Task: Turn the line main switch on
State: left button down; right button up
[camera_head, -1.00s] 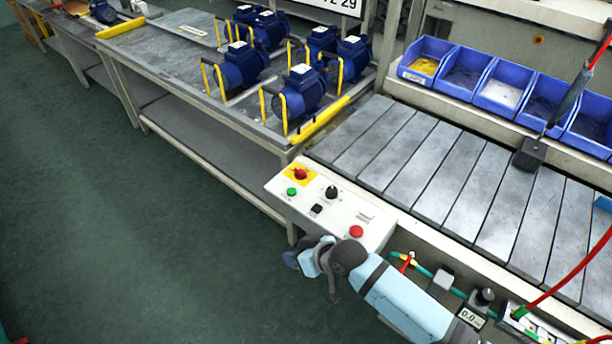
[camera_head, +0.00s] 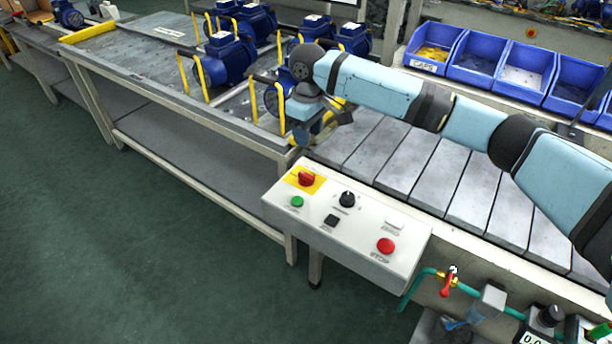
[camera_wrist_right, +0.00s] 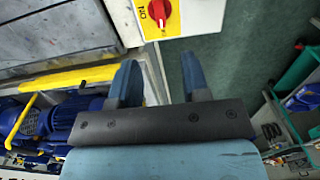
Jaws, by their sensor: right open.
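The line main switch (camera_head: 306,179) is a red rotary knob on a yellow plate, at the far left corner of the white control box. In the right wrist view the red knob (camera_wrist_right: 159,12) shows at the top edge, with "ON" lettering on the yellow plate. The knob's exact setting is hard to tell. My right gripper (camera_head: 306,134) is open and empty, above and beyond the knob, apart from it. Its two blue fingers (camera_wrist_right: 159,74) show in the wrist view, pointing towards the box, with a gap between them. My left gripper is not in view.
The control box (camera_head: 350,239) also bears a green button (camera_head: 297,202), a black knob (camera_head: 347,199), a black switch (camera_head: 331,221) and a red button (camera_head: 386,246). Blue pumps (camera_head: 228,60) stand on the bench behind. Blue bins (camera_head: 476,57) line the conveyor. The floor at left is clear.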

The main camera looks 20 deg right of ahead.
aim_at(308, 175)
notch_tip(308, 175, down, 14)
jog(key=shift+d+r+b, duration=0.1)
jog(key=shift+r+b, duration=0.1)
jog(key=shift+b, duration=0.75)
grip_shut()
